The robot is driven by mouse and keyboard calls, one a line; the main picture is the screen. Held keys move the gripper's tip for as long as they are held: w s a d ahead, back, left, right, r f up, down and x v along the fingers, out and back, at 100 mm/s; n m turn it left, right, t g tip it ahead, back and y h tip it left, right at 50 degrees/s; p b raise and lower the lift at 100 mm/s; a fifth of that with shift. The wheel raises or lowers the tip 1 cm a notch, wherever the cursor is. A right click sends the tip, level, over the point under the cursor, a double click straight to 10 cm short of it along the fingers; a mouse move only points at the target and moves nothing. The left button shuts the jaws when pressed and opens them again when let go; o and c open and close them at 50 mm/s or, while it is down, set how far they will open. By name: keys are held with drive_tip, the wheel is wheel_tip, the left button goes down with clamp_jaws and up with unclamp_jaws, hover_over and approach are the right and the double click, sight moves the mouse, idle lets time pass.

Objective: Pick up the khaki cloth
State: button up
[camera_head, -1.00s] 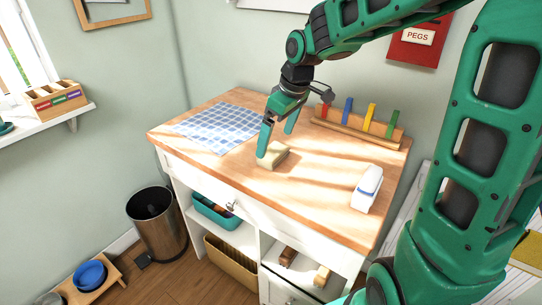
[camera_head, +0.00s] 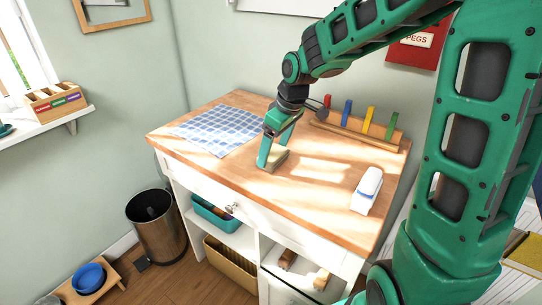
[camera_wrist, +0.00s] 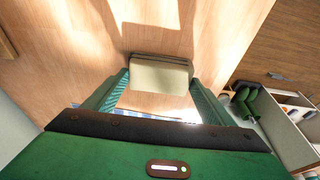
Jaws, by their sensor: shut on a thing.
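The khaki cloth (camera_head: 279,159) is a small, thick, folded pad on the wooden top of the white cabinet (camera_head: 318,200), near its middle. My gripper (camera_head: 272,158) points down over it and is shut on it, with one finger on either side. In the wrist view the cloth (camera_wrist: 160,76) lies between the two green fingertips (camera_wrist: 160,84). The near finger hides part of the cloth in the head view. I see no clear gap between the cloth and the top.
A blue checked cloth (camera_head: 216,130) lies flat to the left. A rack (camera_head: 355,138) with coloured pegs stands at the back. The top's front middle is clear. A bin (camera_head: 157,222) stands on the floor.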

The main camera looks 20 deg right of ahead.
sight(273, 153)
drive_tip(key=shift+r, duration=0.45)
wheel_tip(273, 153, up, 4)
drive_tip(key=shift+s+a+f, duration=0.1)
drive_tip(key=shift+a+f, duration=0.05)
drive_tip(key=shift+f, duration=0.05)
drive_tip(key=s+a+r, duration=0.6)
drive_tip(key=s+a, duration=0.1)
drive_tip(key=a, duration=0.1)
drive_tip(key=shift+a+r, duration=0.25)
drive_tip(key=shift+a, duration=0.15)
drive_tip(key=shift+s, duration=0.1)
